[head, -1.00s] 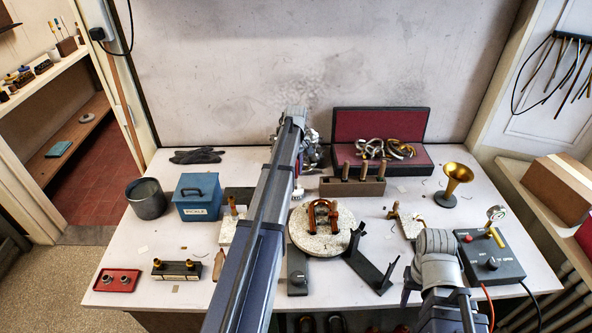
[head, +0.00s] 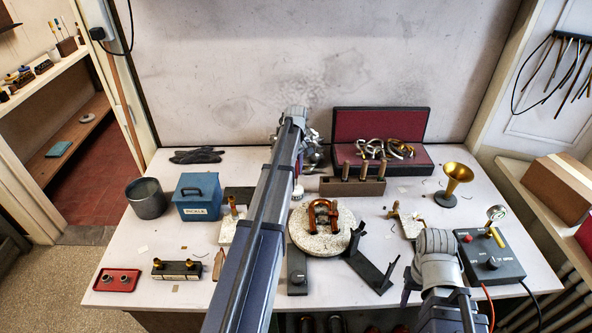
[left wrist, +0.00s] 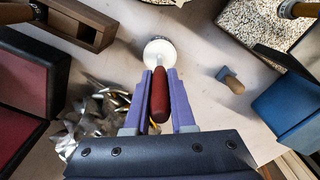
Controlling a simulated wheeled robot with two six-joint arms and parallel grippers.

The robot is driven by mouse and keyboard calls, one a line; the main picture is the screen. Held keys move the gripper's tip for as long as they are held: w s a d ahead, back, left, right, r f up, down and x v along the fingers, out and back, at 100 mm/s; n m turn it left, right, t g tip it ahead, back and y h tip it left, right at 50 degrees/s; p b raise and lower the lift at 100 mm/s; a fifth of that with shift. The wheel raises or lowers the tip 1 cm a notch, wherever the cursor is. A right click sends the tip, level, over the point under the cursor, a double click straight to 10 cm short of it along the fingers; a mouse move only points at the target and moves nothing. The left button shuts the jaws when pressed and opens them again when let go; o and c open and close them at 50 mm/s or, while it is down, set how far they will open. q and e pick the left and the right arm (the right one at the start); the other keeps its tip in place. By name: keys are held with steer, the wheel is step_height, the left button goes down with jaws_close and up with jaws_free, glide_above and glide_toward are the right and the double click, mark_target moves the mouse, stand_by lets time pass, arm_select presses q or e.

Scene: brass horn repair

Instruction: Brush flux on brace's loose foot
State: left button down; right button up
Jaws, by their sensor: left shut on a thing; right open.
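My left gripper (left wrist: 160,82) is shut on a brush with a dark red handle (left wrist: 159,100). The brush's far end meets a small white pot (left wrist: 160,52); I cannot tell how deep it goes in. The pot shows in the head view (head: 298,196) beside my left arm, which hides the left fingers and brush there. A copper-coloured U-shaped tube (head: 322,208) stands on a round speckled board (head: 318,242), right of the arm. Its brace and loose foot are too small to make out. My right gripper (head: 407,287) is low at the right, largely hidden by its wrist, open and empty.
A wooden block with upright tools (head: 353,187) stands behind the board. A dark angled stand (head: 372,268) lies in front. A blue box (head: 198,196) and grey pot (head: 147,198) stand left. A control box (head: 492,263) and brass bell (head: 456,180) stand right.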

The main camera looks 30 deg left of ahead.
arm_select(q)
step_height(320, 180, up, 7)
steer(key=p, duration=0.7)
stand_by(0.4)
stand_by(0.4)
step_height(320, 180, up, 7)
steer(key=p, duration=0.7)
steer(key=shift+r, duration=0.1)
step_height(320, 180, down, 12)
steer(key=b, duration=1.2)
steer(key=shift+f, duration=0.2)
steer(key=shift+d+r, duration=0.15)
steer(key=shift+r, duration=0.1)
steer(key=s+d+r+p, duration=0.4)
steer(key=s+d, duration=0.1)
steer(key=d, duration=0.4)
steer(key=s+d+r+p, duration=0.4)
steer(key=s+d, duration=0.1)
steer(key=d, duration=0.4)
step_height(320, 180, down, 6)
steer(key=b, duration=0.5)
steer(key=shift+w+b, duration=0.4)
